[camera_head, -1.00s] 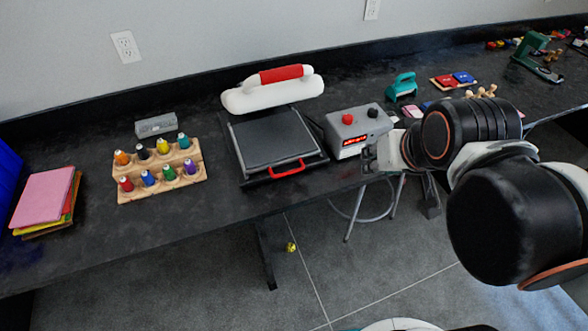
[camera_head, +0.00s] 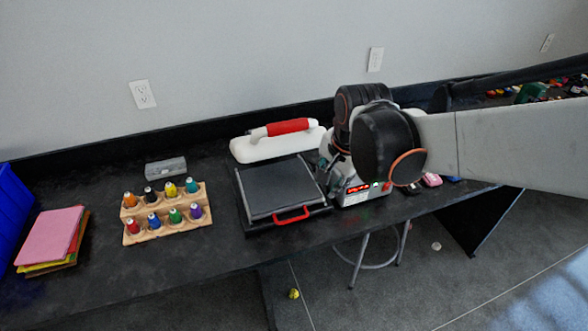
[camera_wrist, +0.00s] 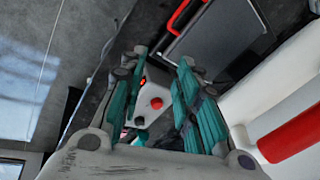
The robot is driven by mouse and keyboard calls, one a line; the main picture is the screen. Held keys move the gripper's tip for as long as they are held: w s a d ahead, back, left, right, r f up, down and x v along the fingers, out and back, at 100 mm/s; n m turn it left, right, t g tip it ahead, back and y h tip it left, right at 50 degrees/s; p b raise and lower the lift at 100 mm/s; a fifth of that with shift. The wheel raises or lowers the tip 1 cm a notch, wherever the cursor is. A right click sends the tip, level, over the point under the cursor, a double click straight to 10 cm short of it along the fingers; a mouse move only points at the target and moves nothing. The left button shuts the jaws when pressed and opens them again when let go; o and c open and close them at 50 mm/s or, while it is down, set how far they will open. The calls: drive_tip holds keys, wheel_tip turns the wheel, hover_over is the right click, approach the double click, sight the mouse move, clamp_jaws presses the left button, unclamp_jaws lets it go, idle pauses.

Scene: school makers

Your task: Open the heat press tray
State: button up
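The heat press stands on the black bench, its dark flat tray (camera_head: 278,187) in front and its white upper part (camera_head: 262,148) with a red grip behind. A red handle (camera_head: 292,215) is on the tray's front edge. In the wrist view the handle (camera_wrist: 178,18) and the tray (camera_wrist: 222,38) are at the top, beyond the fingers. My gripper (camera_wrist: 163,62) is open and empty, its teal fingers apart, above the grey control box (camera_wrist: 152,98). It is to the right of the tray and touches no handle.
A wooden rack of colourful bottles (camera_head: 167,217), a grey block (camera_head: 166,167) and stacked coloured sheets (camera_head: 50,238) are left of the press. A stool (camera_head: 372,255) is under the bench. The bench in front of the handle is a narrow strip.

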sight(297, 218)
drive_tip(key=w+a+f+m+b, duration=0.1)
drive_tip(key=w+a+f, duration=0.1)
drive_tip(key=f, duration=0.5)
drive_tip(key=w+a+f+m+g+b, duration=0.1)
drive_tip(key=w+a+f+m+b, duration=0.1)
drive_tip(key=f, duration=0.5)
drive_tip(key=w+a+f+m+b, duration=0.1)
drive_tip(key=w+a+f, duration=0.1)
drive_tip(key=f, duration=0.5)
drive_tip(key=shift+w+a+m+g+b, duration=0.3)
drive_tip(key=shift+w+a+b, duration=0.1)
drive_tip(key=shift+a, duration=0.15)
drive_tip(key=shift+c, duration=0.6)
clamp_jaws()
